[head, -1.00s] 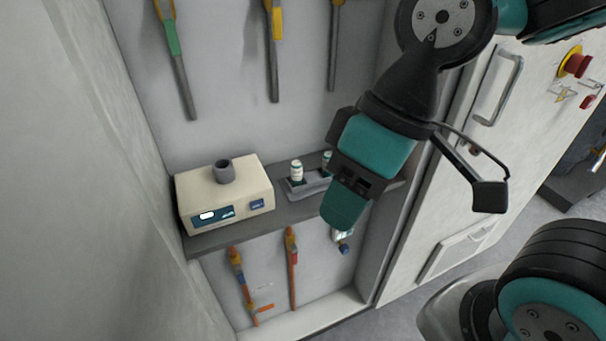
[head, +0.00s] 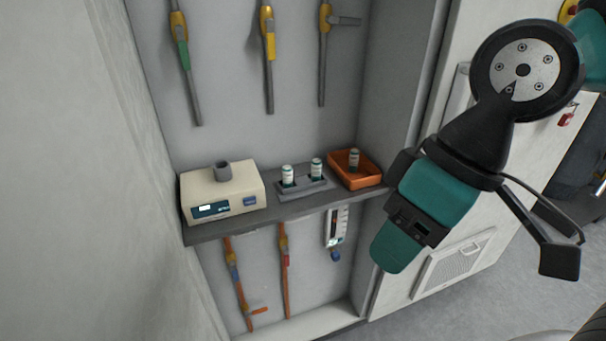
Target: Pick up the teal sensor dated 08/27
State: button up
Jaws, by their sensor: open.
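Two small white cylinders with teal bands, a left one (head: 288,174) and a right one (head: 316,168), stand upright in a grey holder (head: 304,189) on the shelf. A third, greyer cylinder (head: 354,160) stands in an orange tray (head: 366,182) to their right. Any dates on them are too small to read, so I cannot tell which is dated 08/27. My gripper (head: 391,254) is in front of and below the shelf's right end, apart from the cylinders. It is open with nothing visible in it; its fingers are seen edge-on.
A beige device (head: 222,193) with a grey socket on top stands at the shelf's left. The dark shelf (head: 280,212) sits in a walled recess. Tools with coloured valves hang above and below, and a gauge (head: 337,228) hangs under the shelf.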

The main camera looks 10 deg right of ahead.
aim_at(287, 169)
jog(key=i, duration=0.55)
jog(key=u, duration=1.4)
